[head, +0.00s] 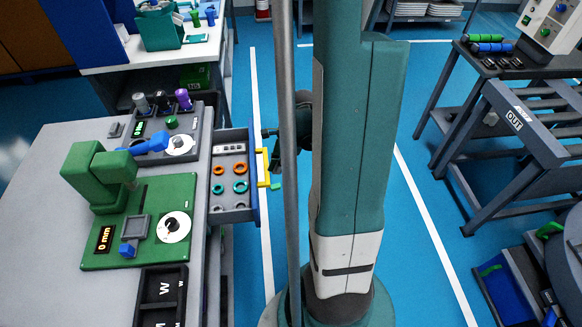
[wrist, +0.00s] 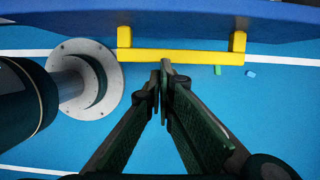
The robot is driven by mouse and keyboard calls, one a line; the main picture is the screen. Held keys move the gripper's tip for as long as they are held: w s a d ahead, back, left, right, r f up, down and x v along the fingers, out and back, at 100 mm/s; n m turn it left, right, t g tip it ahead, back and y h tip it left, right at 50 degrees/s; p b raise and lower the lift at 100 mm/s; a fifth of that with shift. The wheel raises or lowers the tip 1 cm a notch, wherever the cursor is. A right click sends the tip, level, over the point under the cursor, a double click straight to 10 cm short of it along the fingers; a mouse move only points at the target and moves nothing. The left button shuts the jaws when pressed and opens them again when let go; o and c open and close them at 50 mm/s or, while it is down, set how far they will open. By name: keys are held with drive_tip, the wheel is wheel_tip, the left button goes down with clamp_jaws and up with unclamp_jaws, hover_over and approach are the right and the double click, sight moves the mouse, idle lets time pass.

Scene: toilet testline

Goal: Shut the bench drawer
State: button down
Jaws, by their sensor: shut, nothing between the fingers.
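The bench drawer (head: 232,205) is pulled out to the right from the grey bench in the head view. It holds orange and teal rings and other small parts. Its blue front (head: 254,172) carries a yellow handle (head: 263,168). In the wrist view the blue front (wrist: 200,22) runs across the top, with the yellow handle (wrist: 180,56) below it. My gripper (wrist: 161,75) is shut and empty, its fingertips close to the middle of the handle; I cannot tell whether they touch. In the head view my gripper (head: 272,133) is partly hidden behind my arm.
A green press fixture (head: 140,225) and a dark tray (head: 162,295) stand on the bench top (head: 60,150). A grey rack marked OUT (head: 515,120) stands on the right. Blue floor (head: 410,230) lies open between my base and the rack.

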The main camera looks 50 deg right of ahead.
sight(251, 164)
drive_tip(key=w+a+b, duration=0.1)
drive_tip(key=w+a, duration=1)
drive_tip(key=shift+w+a, duration=0.2)
drive_tip(key=shift+s+d, duration=0.1)
idle(0.4)
drive_tip(key=shift+s+d+r, duration=0.25)
drive_tip(key=shift+s+d, duration=0.4)
drive_tip(key=shift+d, duration=0.05)
drive_tip(key=shift+s+d+r+p, duration=0.3)
drive_tip(key=shift+s+d+r, duration=0.3)
drive_tip(key=shift+s+d, duration=0.25)
drive_tip(key=shift+p+v, duration=1.55)
drive_tip(key=shift+v, duration=3)
